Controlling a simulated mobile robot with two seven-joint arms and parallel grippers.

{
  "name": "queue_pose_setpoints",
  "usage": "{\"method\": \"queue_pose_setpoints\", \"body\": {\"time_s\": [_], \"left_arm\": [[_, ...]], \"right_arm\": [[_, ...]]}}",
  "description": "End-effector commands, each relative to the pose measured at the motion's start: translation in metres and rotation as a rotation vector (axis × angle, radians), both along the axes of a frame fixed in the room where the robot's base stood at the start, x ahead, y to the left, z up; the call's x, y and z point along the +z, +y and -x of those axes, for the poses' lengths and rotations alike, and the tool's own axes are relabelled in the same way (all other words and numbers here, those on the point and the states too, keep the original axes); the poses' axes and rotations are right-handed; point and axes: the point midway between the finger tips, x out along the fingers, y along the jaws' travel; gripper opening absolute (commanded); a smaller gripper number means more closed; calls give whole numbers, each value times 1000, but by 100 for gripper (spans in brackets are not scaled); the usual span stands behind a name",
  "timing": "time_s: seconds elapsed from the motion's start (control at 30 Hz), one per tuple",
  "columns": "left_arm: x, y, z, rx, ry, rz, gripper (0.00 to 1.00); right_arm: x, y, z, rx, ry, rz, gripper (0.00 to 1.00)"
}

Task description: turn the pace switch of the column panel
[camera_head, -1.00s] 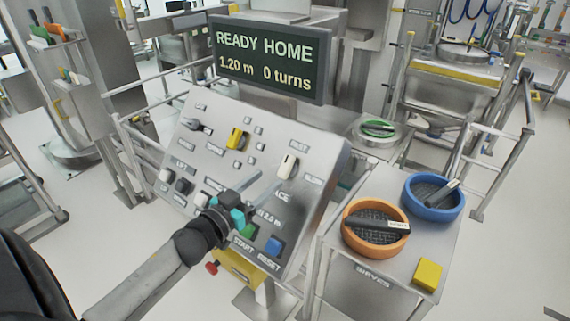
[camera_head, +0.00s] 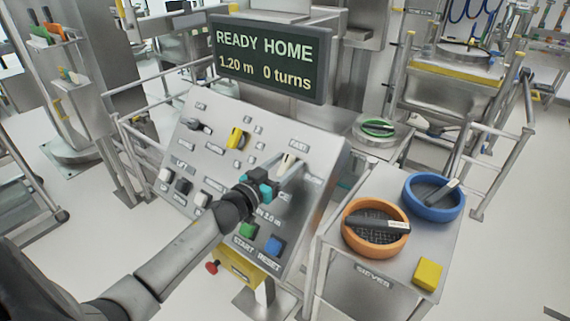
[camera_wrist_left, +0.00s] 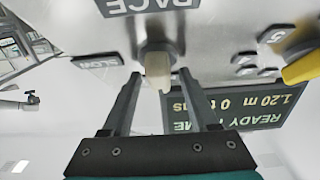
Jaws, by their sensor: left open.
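The column panel (camera_head: 225,152) is a tilted grey metal board with switches and buttons. The pace switch is a cream-white knob (camera_head: 287,162) at its upper right, below the label FAST; in the left wrist view the knob (camera_wrist_left: 157,68) hangs below the label PACE (camera_wrist_left: 150,4). My left gripper (camera_head: 285,172) is at the knob, and its fingers partly cover it. In the left wrist view the gripper (camera_wrist_left: 155,92) is open, with one finger on each side of the knob and a gap to both. My right gripper is not in view.
A display (camera_head: 268,60) above the panel reads READY HOME, 1.20 m, 0 turns. A yellow switch (camera_head: 237,138) sits left of the knob. Green START (camera_head: 248,231) and blue RESET (camera_head: 273,246) buttons are below. A side table holds orange (camera_head: 350,240) and blue (camera_head: 434,211) sieves.

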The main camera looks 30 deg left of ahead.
Motion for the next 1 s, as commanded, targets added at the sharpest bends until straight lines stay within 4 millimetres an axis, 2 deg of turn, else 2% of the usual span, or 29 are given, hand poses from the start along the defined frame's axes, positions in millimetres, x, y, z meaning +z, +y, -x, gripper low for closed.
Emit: {"method": "queue_pose_setpoints", "body": {"time_s": [0.1,0.6,1.0], "left_arm": [[0,0,0,0,0,0,58],[0,0,0,0,0,0,2],[0,0,0,-4,1,-6,0]], "right_arm": [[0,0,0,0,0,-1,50],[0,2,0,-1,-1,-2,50],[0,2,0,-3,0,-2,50]]}}
